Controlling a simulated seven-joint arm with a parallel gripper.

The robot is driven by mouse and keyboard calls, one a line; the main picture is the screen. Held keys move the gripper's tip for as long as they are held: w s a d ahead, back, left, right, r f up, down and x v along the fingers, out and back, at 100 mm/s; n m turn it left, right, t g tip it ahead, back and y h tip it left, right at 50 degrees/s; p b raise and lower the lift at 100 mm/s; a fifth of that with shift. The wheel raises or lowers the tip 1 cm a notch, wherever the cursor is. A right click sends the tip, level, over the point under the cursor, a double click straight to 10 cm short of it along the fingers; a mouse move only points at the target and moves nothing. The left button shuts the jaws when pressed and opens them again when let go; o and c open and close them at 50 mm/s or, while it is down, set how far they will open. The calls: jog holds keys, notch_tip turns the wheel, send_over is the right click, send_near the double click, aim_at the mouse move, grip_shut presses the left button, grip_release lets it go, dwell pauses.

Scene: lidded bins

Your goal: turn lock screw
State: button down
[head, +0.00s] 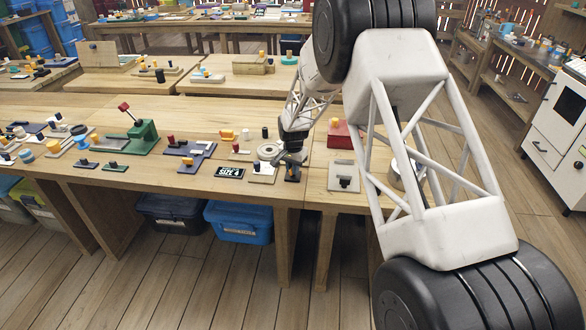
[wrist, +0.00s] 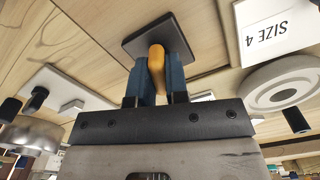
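An orange knob (wrist: 156,62), which looks like the lock screw, stands on a dark square plate (wrist: 135,42) on the wooden bench. My gripper (wrist: 157,75) is at the knob, with one blue finger on each side of it. The fingers appear closed against the knob, with no clear gap showing. The knob's turned angle cannot be judged.
A "SIZE 4" sign (head: 230,173) and a round grey disc (head: 268,151) stand left of my gripper in the head view. A grey plate with a dark part (head: 343,177) and a red box (head: 345,134) are to its right. Several other fixtures fill the bench's left side.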

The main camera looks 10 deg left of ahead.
jog(key=shift+m, duration=0.4)
jog(key=m, duration=0.8)
jog(key=shift+m, duration=0.4)
jog(key=m, duration=0.4)
jog(key=shift+m, duration=2.2)
jog(key=c, duration=1.1)
grip_release()
